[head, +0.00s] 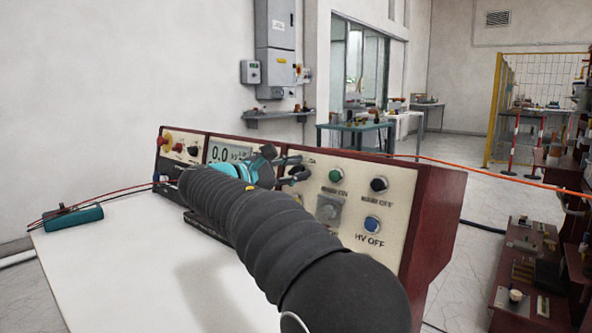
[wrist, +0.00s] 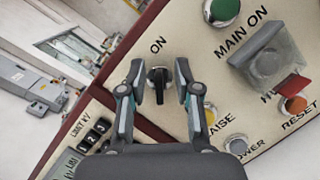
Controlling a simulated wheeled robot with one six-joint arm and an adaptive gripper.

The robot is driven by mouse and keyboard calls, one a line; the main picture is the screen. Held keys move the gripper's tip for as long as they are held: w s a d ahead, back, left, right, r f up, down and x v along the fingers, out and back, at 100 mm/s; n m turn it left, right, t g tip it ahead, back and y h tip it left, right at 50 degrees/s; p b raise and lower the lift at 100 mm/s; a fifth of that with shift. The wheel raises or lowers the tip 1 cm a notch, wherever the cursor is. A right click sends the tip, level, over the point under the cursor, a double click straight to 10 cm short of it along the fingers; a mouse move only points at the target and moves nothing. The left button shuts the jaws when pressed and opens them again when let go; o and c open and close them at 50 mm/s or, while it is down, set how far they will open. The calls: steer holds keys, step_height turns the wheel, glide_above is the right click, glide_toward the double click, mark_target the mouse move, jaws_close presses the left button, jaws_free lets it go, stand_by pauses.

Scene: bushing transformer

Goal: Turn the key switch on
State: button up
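The key switch (wrist: 158,84) is a small black knob on the cream panel, below a printed "ON" label in the wrist view. Its grip looks roughly upright in that picture. My gripper (wrist: 160,80) is open, with one finger on each side of the switch and a visible gap on both sides. I cannot tell how far the fingertips are from the panel face. In the head view my gripper (head: 290,168) is at the console front, and the switch cannot be made out behind it.
The console (head: 432,225) has a dark red frame. A green button (wrist: 222,10), a covered button (wrist: 275,62) and a red-orange reset button (wrist: 294,104) lie right of the switch. A digital display (head: 230,153) is at left. The white desktop (head: 120,270) is mostly clear.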

steer(key=v, duration=1.2)
steer(key=shift+w, duration=0.1)
